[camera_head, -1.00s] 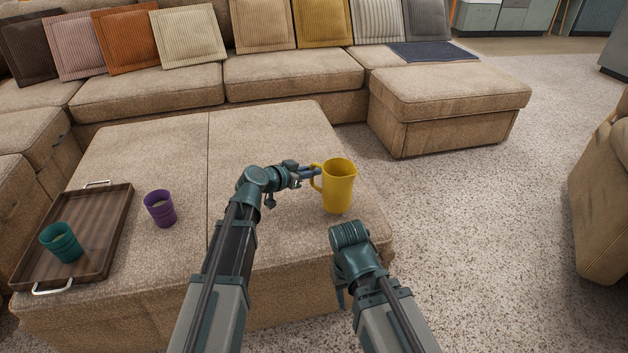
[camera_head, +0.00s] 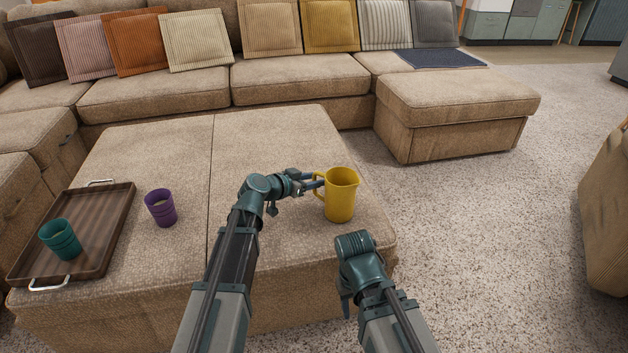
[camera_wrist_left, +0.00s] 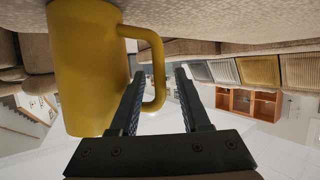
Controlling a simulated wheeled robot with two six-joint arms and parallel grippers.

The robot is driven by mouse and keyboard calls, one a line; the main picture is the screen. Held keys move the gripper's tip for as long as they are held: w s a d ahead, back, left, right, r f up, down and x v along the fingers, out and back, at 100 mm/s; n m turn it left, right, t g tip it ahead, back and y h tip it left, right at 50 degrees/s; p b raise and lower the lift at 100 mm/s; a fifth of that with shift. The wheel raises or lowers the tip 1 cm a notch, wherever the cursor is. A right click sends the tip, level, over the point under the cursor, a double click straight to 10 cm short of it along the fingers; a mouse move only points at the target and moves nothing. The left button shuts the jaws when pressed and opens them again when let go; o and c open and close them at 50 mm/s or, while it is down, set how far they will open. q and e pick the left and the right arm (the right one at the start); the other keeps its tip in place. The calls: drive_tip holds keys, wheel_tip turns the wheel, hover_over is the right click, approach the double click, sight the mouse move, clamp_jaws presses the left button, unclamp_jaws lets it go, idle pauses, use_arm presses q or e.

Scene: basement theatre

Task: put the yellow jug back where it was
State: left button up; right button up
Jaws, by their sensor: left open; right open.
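The yellow jug (camera_head: 341,196) stands upright on the right part of the big beige ottoman (camera_head: 262,150), its handle to the left. My left gripper (camera_head: 316,182) is open at the jug's handle. In the left wrist view the jug (camera_wrist_left: 88,70) appears upside down, and the open fingers of my left gripper (camera_wrist_left: 160,95) have the outer part of the handle between them. My right gripper (camera_head: 345,300) is low in front of the ottoman, mostly hidden behind its own wrist.
A dark wooden tray (camera_head: 100,225) with a teal cup (camera_head: 60,240) lies on the ottoman's left. A purple cup (camera_head: 160,208) stands beside the tray. A sofa (camera_head: 300,80) with cushions runs behind. Open carpet (camera_head: 480,220) lies to the right.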

use_arm(q)
drive_tip(key=shift+s+r+p, duration=0.15)
drive_tip(key=shift+r+p, duration=0.15)
drive_tip(key=p+v, duration=0.4)
drive_tip(key=v, duration=0.8)
drive_tip(key=s+d+f+g, duration=0.1)
drive_tip(key=s+d+f, duration=0.1)
drive_tip(key=s+d+f+g, duration=0.2)
drive_tip(key=d, duration=0.1)
drive_tip(key=s+d+f+g, duration=0.1)
drive_tip(key=s+d+f, duration=0.1)
drive_tip(key=shift+d+y, duration=0.35)
drive_tip(key=shift+y, duration=0.05)
drive_tip(key=s+d+f+g, duration=0.1)
drive_tip(key=s, duration=0.1)
drive_tip(key=s+d+f+g+y, duration=0.1)
drive_tip(key=f, duration=0.1)
drive_tip(key=shift+s+d+g, duration=0.15)
drive_tip(key=shift+s+g, duration=0.15)
drive_tip(key=shift+s, duration=0.1)
drive_tip(key=s+a+f+n+g+y, duration=0.2)
drive_tip(key=s+y, duration=0.6)
drive_tip(key=s, duration=0.4)
wheel_tip(320, 180, down, 3)
drive_tip(key=shift+s+r+n+g, duration=0.1)
drive_tip(key=shift+s+n+g, duration=0.2)
drive_tip(key=shift+n+g, duration=0.7)
